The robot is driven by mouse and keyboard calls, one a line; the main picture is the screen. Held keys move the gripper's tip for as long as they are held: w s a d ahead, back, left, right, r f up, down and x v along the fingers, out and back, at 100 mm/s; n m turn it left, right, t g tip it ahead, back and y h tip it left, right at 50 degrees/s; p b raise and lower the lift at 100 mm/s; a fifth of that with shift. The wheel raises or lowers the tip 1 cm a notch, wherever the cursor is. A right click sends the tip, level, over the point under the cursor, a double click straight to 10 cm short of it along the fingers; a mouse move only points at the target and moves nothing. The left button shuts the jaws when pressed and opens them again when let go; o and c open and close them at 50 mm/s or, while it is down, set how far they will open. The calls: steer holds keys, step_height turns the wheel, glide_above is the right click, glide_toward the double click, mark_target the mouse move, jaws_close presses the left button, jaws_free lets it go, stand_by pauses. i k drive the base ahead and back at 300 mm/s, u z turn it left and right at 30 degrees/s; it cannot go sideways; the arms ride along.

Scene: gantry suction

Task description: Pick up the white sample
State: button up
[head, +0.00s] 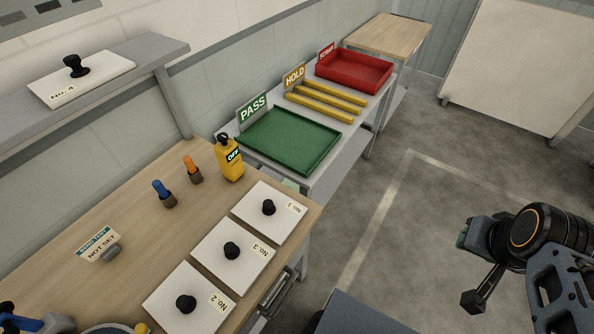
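Several white square samples with black knobs are in the head view. No. 1 (288,224), No. 3 (215,264) and No. 2 (170,301) lie flat in a row along the wooden bench's right edge. No. 4 (95,85) lies on the grey shelf at upper left. Which one the task means I cannot tell. My gripper (468,268) is at the right, over the floor, well apart from all samples. Its two fingers appear spread, with nothing between them.
On the bench (135,225) stand a yellow OFF bottle-like device (231,166), blue (163,192) and orange (192,169) handled tools, and a NOT SET sign (98,244). Behind are a green PASS tray (290,138), yellow HOLD bars (325,101) and a red tray (354,72). Floor at right is clear.

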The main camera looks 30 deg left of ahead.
mark_target(273, 214)
steer(key=i, duration=0.9)
steer(key=u, duration=4.65)
